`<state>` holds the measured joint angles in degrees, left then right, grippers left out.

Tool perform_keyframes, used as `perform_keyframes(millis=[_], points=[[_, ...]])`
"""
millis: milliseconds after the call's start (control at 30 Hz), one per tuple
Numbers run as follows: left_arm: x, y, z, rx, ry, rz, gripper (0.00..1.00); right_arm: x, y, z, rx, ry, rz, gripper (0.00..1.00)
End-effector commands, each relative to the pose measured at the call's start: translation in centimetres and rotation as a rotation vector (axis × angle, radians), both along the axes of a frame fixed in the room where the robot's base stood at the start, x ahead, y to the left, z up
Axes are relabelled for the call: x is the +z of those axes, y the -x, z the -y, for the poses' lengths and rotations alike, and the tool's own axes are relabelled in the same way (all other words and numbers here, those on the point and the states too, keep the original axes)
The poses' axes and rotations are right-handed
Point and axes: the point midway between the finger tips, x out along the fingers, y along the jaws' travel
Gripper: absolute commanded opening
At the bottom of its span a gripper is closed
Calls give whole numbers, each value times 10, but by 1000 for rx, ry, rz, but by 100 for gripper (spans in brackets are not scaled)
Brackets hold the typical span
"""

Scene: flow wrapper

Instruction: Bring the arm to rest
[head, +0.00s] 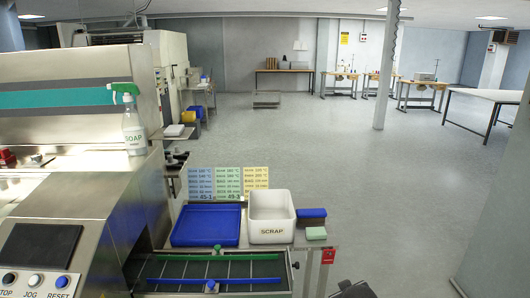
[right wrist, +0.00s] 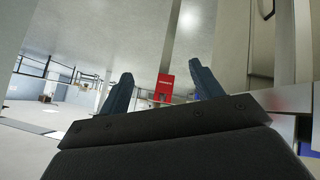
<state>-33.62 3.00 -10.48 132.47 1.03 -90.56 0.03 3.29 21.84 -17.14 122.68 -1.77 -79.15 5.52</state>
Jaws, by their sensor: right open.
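My right gripper (right wrist: 161,70) shows in the right wrist view with its two dark fingers spread apart and nothing between them. Behind the gap, a red tag (right wrist: 166,90) hangs at some distance. In the head view a red tag (head: 327,257) hangs at the right end of the machine's bench. A dark shape cut off at the bottom edge, right of the bench, is too partial to read the jaws from. My left gripper is in neither view.
The bench holds a blue tray (head: 207,226), a white SCRAP bin (head: 271,232), a blue block (head: 312,213) and a pale green block (head: 316,233). A conveyor (head: 220,270) runs in front. Open floor (head: 370,190) lies right.

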Motion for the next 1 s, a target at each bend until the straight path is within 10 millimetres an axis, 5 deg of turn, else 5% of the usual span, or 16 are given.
perform_keyframes(millis=[367,1000], points=[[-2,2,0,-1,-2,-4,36,-55,108,-32,13,-67,-245,65],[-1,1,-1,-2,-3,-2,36,-164,329,-84,-90,-280,-603,65]])
